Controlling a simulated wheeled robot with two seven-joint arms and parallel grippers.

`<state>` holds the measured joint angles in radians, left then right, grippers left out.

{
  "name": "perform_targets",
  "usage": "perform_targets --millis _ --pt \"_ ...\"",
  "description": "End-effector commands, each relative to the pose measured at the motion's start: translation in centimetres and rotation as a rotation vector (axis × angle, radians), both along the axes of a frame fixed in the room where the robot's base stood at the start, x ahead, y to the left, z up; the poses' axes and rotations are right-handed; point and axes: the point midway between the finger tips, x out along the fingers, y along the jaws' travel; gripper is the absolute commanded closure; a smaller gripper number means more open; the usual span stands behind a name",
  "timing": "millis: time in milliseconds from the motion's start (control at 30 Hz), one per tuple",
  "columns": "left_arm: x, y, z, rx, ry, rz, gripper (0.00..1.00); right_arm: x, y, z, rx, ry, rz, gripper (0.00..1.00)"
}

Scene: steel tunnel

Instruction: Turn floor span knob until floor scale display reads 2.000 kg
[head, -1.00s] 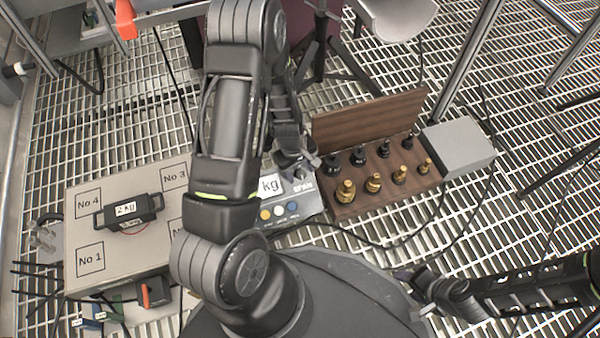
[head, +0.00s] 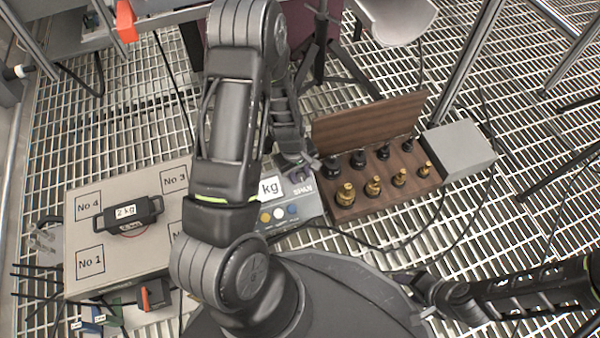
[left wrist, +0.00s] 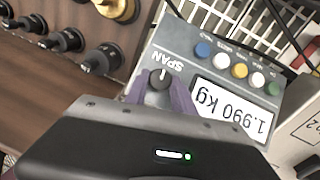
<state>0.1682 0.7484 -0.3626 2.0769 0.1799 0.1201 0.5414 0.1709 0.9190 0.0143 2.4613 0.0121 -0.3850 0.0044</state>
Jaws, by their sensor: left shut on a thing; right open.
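The span knob (left wrist: 160,78), dark with a white mark, is on the grey scale indicator (left wrist: 180,45) beside the word SPAN. My left gripper (left wrist: 160,92) is shut on it, one purple finger on each side. The scale display (left wrist: 230,107) appears upside down in the left wrist view and reads 1.990 kg. In the head view my left gripper (head: 302,163) is over the indicator (head: 312,212) and hides the knob and the digits. A black 2 kg weight (head: 125,211) stands on the beige scale platform (head: 125,265). My right gripper (head: 422,290) is open, low at the right.
A wooden box (head: 345,208) with brass and black weights stands right of the indicator, its lid raised. A grey box (head: 460,148) with cables is beyond it. Metal legs rise from the grating floor (head: 540,130). Open grating lies at the right.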

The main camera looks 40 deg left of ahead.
Motion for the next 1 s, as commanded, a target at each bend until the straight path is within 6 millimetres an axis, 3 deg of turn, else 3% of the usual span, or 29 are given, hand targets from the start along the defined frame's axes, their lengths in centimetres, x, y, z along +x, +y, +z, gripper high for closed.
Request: perform_targets --millis 133,400,767,800,1000 --pt "0.0 -0.1 0.1 0.003 0.006 -0.010 1.00 0.0 0.0 0.3 0.000 0.000 0.000 0.48" --pt "0.2 -0.3 0.4 0.061 0.090 -0.158 1.00 -0.5 0.1 2.9 -0.005 0.004 0.004 0.48" --pt "0.2 -0.2 0.0 0.074 0.110 -0.190 1.00 -0.5 0.1 2.8 -0.006 0.003 0.003 0.48" --pt "0.2 -0.2 0.0 0.074 0.109 -0.190 0.67 -0.5 0.1 2.8 -0.006 0.003 0.003 0.48" --pt "0.2 -0.2 0.0 0.074 0.109 -0.189 0.50 -0.5 0.1 2.8 -0.006 0.003 0.003 0.48"
